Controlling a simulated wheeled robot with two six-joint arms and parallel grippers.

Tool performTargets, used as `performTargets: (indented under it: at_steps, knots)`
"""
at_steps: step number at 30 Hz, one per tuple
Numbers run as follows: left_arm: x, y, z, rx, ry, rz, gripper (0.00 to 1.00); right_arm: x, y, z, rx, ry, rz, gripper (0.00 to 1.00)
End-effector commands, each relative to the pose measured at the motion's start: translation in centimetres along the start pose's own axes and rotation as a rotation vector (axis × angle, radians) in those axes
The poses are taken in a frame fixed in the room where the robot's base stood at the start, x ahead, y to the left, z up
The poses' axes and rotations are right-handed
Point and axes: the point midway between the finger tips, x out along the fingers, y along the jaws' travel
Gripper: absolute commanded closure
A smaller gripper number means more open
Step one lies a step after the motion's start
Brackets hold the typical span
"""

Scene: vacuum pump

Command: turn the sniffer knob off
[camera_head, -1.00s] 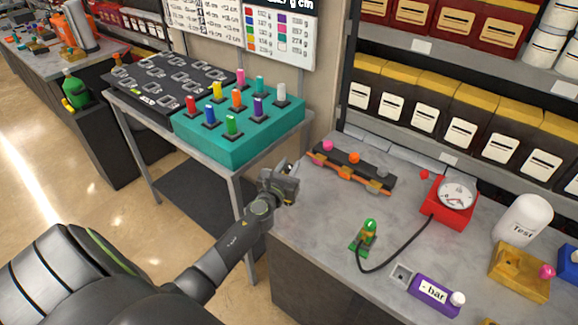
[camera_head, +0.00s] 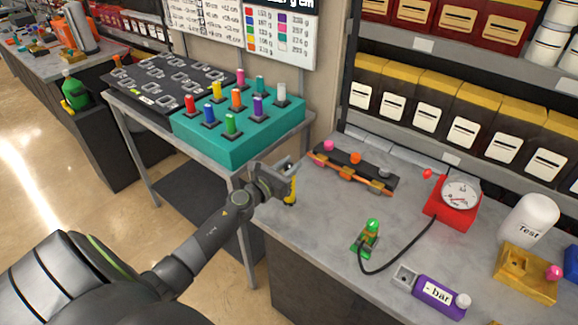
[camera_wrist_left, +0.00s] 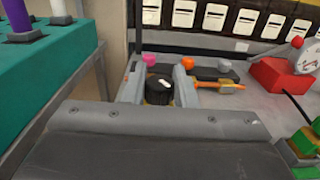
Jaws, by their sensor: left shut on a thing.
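A black knob (camera_wrist_left: 158,92) with a white mark on top sits between the two fingers of my left gripper (camera_wrist_left: 158,82) in the left wrist view. A yellow part shows just below the knob. In the head view my left gripper (camera_head: 287,172) is at the left edge of the grey worktop, and the yellow body (camera_head: 291,191) shows under its fingers. The gripper is shut on the knob, whose sides are partly hidden by the fingers. My right gripper is not in view.
A black bar with pink, orange and grey knobs (camera_head: 354,167) lies just right of the gripper. A red gauge (camera_head: 455,203), a green valve (camera_head: 368,237) and a purple "- bar" block (camera_head: 436,296) stand farther right. A teal block with coloured pegs (camera_head: 240,142) is to the left.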

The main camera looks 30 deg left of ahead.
Motion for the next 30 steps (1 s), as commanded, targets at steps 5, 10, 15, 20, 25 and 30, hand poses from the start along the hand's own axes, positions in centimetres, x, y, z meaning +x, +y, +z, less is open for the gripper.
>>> performTargets:
  at_steps: [5, 10, 15, 20, 25, 30]
  knots:
    - [0.0, -0.01, -0.03, -0.001, 0.0, 0.0, 0.98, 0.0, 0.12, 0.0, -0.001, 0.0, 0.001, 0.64]
    - [0.0, -0.02, -0.03, -0.001, 0.0, 0.0, 0.98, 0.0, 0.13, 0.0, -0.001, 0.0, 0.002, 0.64]
    - [0.0, -0.02, -0.02, -0.001, 0.0, 0.0, 0.98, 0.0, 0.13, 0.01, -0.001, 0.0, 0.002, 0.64]
    - [0.0, -0.01, -0.02, 0.0, 0.0, 0.0, 0.72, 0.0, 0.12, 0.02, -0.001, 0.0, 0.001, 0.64]
    - [0.0, -0.01, -0.02, 0.0, 0.0, 0.001, 0.55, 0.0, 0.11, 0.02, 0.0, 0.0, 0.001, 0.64]
    - [0.0, -0.01, -0.01, 0.0, 0.0, 0.001, 0.55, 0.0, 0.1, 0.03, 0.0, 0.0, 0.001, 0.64]
